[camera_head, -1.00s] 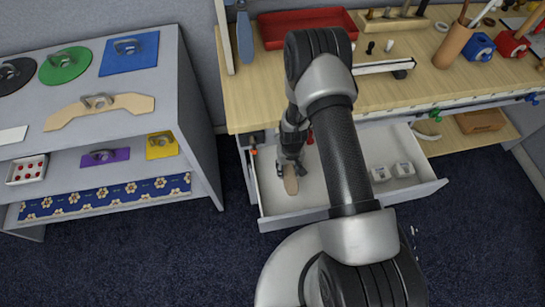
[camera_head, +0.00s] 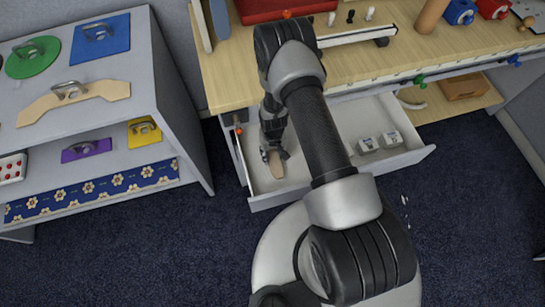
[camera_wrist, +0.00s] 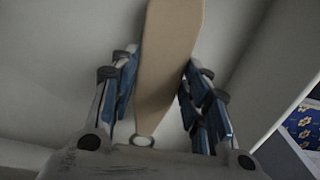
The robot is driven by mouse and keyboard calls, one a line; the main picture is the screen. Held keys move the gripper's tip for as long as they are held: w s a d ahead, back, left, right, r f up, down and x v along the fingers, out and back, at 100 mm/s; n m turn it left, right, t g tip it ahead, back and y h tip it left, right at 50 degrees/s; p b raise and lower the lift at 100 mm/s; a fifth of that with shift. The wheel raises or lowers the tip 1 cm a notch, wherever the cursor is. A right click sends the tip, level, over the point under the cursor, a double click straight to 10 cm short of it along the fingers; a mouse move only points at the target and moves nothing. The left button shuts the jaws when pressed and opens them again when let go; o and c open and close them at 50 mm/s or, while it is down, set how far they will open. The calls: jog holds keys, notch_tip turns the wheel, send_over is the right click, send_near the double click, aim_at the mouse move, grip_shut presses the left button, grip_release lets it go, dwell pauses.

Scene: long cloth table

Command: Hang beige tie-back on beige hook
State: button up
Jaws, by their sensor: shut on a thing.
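My gripper (camera_head: 272,152) is low inside the open drawer, towards its left end. It is shut on the beige tie-back (camera_wrist: 170,60), a flat, strap-like piece with a small ring (camera_wrist: 143,141) at its near end. In the wrist view the tie-back stands lengthwise between the two fingers. Its far end runs out of that picture. In the head view the tie-back (camera_head: 276,165) shows as a small tan strip below the fingers. I cannot make out a beige hook in either view.
The drawer (camera_head: 330,168) also holds two small white blocks (camera_head: 380,141). Green (camera_head: 421,81) and blue (camera_head: 515,60) knobs or hooks sit along the table's front edge. A grey shelf unit (camera_head: 165,110) stands left. Dark carpet (camera_head: 470,200) lies open in front.

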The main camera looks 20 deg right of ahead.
aim_at(273, 156)
jog(key=shift+f+b, duration=0.5)
jog(key=shift+f, duration=1.2)
jog(key=shift+f, duration=0.25)
jog(key=o, duration=1.1)
jog(key=shift+c, duration=0.2)
jog(key=shift+r, duration=0.1)
